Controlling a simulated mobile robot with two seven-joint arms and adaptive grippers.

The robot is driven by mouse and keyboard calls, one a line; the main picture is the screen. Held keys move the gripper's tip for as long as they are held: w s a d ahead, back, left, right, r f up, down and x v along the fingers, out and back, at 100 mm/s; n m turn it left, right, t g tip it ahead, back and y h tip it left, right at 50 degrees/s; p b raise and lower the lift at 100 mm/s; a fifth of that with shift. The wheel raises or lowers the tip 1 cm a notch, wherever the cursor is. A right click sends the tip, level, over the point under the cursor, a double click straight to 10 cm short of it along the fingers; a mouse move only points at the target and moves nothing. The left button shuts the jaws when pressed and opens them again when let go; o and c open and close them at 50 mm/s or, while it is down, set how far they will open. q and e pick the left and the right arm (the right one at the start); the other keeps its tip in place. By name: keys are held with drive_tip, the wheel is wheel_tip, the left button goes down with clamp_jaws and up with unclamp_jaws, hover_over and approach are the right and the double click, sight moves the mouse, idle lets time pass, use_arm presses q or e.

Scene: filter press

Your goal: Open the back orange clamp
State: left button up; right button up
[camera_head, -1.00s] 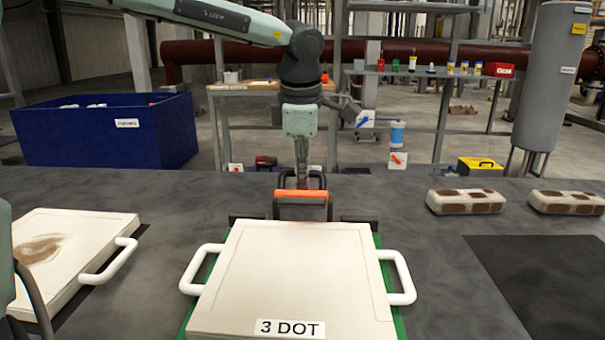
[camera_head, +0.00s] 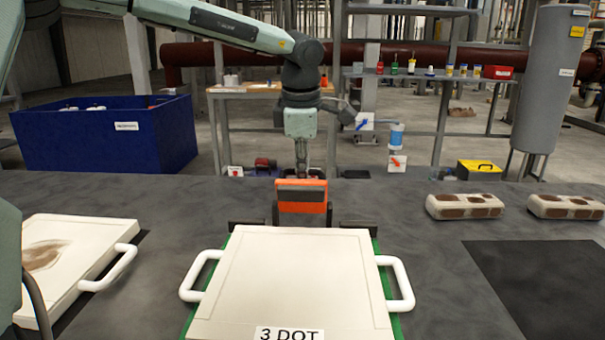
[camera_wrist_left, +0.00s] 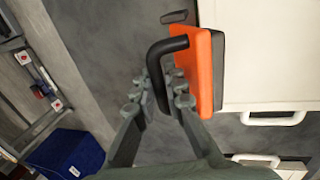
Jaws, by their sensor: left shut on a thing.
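The back orange clamp (camera_head: 301,197) stands at the far edge of the white plate (camera_head: 295,280) labelled "3 DOT". Its orange face is raised and turned towards me in the head view. The clamp also shows in the left wrist view (camera_wrist_left: 204,72), with its black bar handle (camera_wrist_left: 167,48). My left gripper (camera_head: 302,172) is behind the clamp, its fingertips partly hidden by it. In the left wrist view my left gripper (camera_wrist_left: 160,90) has its fingers on either side of the black handle, shut on it. My right gripper is not in view.
A second white plate (camera_head: 75,255) with a brown stain lies at the left. Two brown-and-white blocks (camera_head: 465,206) lie at the right near a dark mat (camera_head: 550,275). A blue bin (camera_head: 105,138) stands behind the table. The grey table between them is clear.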

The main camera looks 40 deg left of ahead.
use_arm(q)
drive_tip(key=shift+w+a, duration=0.1)
drive_tip(key=shift+a, duration=0.05)
drive_tip(key=shift+w+a, duration=0.4)
drive_tip(key=shift+w, duration=0.35)
clamp_jaws()
drive_tip(key=shift+f, duration=0.1)
drive_tip(key=shift+w+a+f, duration=0.3)
drive_tip(key=shift+w, duration=0.25)
